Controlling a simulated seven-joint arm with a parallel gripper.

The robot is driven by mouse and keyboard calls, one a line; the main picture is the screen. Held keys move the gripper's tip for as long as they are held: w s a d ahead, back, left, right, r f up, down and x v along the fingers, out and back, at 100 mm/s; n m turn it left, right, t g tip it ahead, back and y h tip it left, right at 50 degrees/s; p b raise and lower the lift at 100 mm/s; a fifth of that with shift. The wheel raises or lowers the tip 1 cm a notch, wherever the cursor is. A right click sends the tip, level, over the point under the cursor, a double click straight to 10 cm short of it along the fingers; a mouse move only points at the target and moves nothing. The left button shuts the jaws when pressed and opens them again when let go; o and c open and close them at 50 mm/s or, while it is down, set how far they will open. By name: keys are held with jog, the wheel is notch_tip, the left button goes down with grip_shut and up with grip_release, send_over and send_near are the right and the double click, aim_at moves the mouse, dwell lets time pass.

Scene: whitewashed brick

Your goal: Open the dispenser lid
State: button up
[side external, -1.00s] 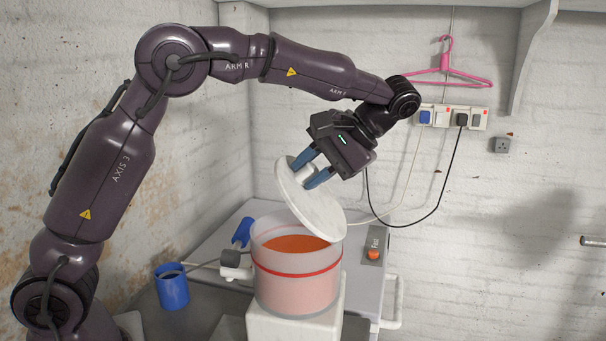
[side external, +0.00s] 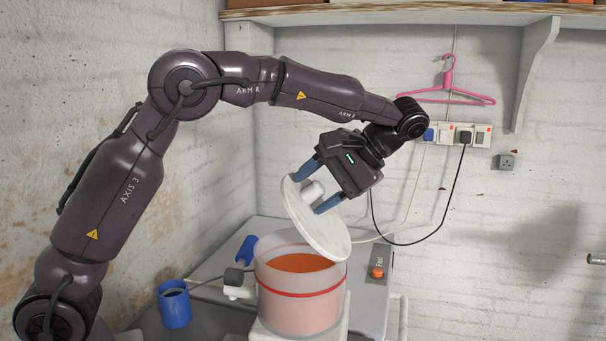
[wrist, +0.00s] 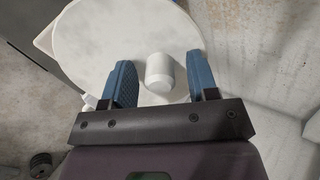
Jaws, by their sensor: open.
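The dispenser (side external: 299,312) is a clear round tub with a red band and orange contents, open at the top. Its white round lid (side external: 326,232) stands steeply tilted above it, with the low edge at the right side of the tub's rim. I cannot tell whether a hinge holds it there. My gripper (side external: 308,193) is open, its blue fingers apart on either side of the lid's white knob (side external: 314,189). In the wrist view, gaps show between the knob (wrist: 160,73) and both fingers, and the lid (wrist: 110,30) fills the top.
A blue mug (side external: 174,305) stands at lower left. An orange button on a grey panel (side external: 377,271) is at right. Cables hang from the wall sockets (side external: 458,134) behind my gripper.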

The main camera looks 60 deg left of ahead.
jog(key=shift+r, duration=0.1)
jog(key=shift+r, duration=1.55)
jog(key=shift+s+d+r, duration=0.2)
jog(key=shift+s+r, duration=1.55)
jog(key=shift+r, duration=0.25)
jog(key=shift+s+a+r, duration=0.15)
jog(key=shift+s+r, duration=0.05)
jog(key=shift+s, duration=0.05)
jog(key=shift+s+d+r, duration=0.2)
jog(key=shift+s+r, duration=0.2)
jog(key=shift+r, duration=0.2)
jog(key=s+r, duration=0.4)
jog(key=s, duration=0.5)
jog(key=shift+d, duration=0.35)
jog(key=shift+s+a, duration=0.1)
